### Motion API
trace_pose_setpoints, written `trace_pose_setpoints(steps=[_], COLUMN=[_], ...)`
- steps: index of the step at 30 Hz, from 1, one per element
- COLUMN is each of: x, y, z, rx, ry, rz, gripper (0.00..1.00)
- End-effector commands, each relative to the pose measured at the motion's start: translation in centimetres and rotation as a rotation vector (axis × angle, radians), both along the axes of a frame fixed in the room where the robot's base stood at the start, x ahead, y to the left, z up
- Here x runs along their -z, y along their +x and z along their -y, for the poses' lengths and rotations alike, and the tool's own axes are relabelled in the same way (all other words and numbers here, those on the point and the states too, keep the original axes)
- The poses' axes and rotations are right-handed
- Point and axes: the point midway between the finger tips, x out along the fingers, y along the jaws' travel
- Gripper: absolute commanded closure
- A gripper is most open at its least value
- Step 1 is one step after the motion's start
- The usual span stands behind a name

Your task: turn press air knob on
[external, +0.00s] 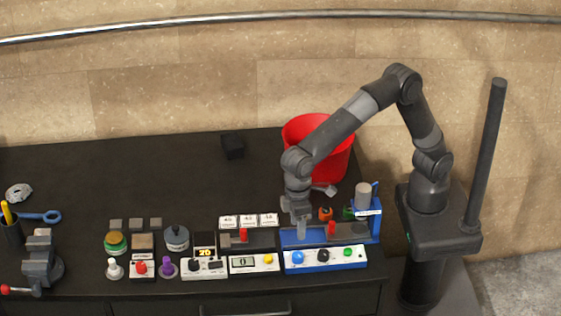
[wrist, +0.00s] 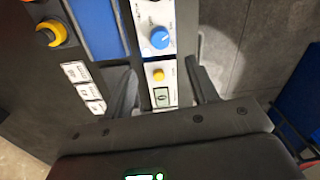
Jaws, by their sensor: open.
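The blue press (external: 376,222) stands at the right end of the black bench, with a white-faced control panel (external: 325,258) along its front. The panel carries a blue knob (external: 298,257), a black knob (external: 323,256) and a green button (external: 347,252). The blue knob also shows in the wrist view (wrist: 160,37), beyond my fingertips. I cannot tell which knob is for the air. My gripper (external: 302,236) points down over the left part of the press. In the wrist view my gripper (wrist: 161,78) is open and empty, its fingers apart from the knob.
A neighbouring panel with a small display (external: 243,261) and yellow button (external: 268,258) lies left of the press. The button shows between my fingers in the wrist view (wrist: 158,75). A red bin (external: 340,160) stands behind. An orange knob (external: 325,213) sits behind the press.

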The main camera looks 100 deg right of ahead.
Motion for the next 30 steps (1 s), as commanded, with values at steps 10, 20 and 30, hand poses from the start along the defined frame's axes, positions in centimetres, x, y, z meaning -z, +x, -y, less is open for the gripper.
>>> trace_pose_setpoints(steps=[10,20,30], x=[0.3,5.7,10.3], y=[-0.2,-0.2,-0.1], z=[0.0,-0.2,-0.6], rx=[0.347,0.349,0.349], ry=[0.002,-0.002,0.002], rz=[0.001,-0.002,0.001], gripper=[0.47,0.47,0.47])
